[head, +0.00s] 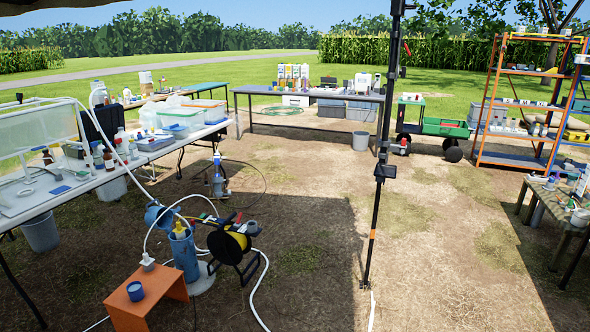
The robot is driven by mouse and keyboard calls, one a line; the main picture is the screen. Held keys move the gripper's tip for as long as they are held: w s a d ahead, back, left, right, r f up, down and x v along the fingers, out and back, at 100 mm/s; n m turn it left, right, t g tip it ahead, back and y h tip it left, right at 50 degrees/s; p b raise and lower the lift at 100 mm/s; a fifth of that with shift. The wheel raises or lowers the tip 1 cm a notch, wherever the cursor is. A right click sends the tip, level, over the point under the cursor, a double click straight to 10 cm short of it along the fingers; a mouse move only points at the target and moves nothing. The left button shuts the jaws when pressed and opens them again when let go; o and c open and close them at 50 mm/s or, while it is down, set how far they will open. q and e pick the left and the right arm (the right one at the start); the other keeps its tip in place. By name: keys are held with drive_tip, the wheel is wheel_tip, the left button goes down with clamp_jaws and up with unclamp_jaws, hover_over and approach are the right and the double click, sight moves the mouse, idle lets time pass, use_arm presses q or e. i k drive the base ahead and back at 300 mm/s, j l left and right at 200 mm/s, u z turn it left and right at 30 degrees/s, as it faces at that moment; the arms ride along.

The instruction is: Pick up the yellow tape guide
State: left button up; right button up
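A small yellow piece (179,228) sits at the top of the blue well casing (185,255) in the lower left; it may be the yellow tape guide, but it is too small to tell its shape. A blue cap or lid (158,214) is tilted open at the casing's upper left. Neither of my grippers is in view.
An orange stool (146,295) with a blue cup (135,291) stands left of the casing. White hoses (262,285) lie around it. A dark upright post (376,220) stands in the middle. Tables line the left, back and right. The ground between is mostly clear.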

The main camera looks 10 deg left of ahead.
sight(179, 230)
drive_tip(key=i+j+u, duration=0.35)
drive_tip(key=i+u, duration=0.35)
drive_tip(key=i, duration=0.2)
drive_tip(key=i+u, duration=0.35)
drive_tip(key=i, duration=0.15)
drive_tip(key=i+j+u, duration=0.1)
drive_tip(key=i, duration=0.2)
drive_tip(key=i+j+z, duration=0.1)
drive_tip(key=z, duration=0.3)
drive_tip(key=i+j+z, duration=0.25)
drive_tip(key=z, duration=0.15)
drive_tip(key=i+j+z, duration=0.15)
drive_tip(key=z, duration=0.25)
drive_tip(key=i+j, duration=0.15)
drive_tip(key=j, duration=0.15)
drive_tip(key=i+j+z, duration=0.1)
drive_tip(key=j, duration=0.2)
drive_tip(key=i+j, duration=0.2)
drive_tip(key=j, duration=0.15)
drive_tip(key=i+j+z, duration=0.1)
drive_tip(key=j, duration=0.2)
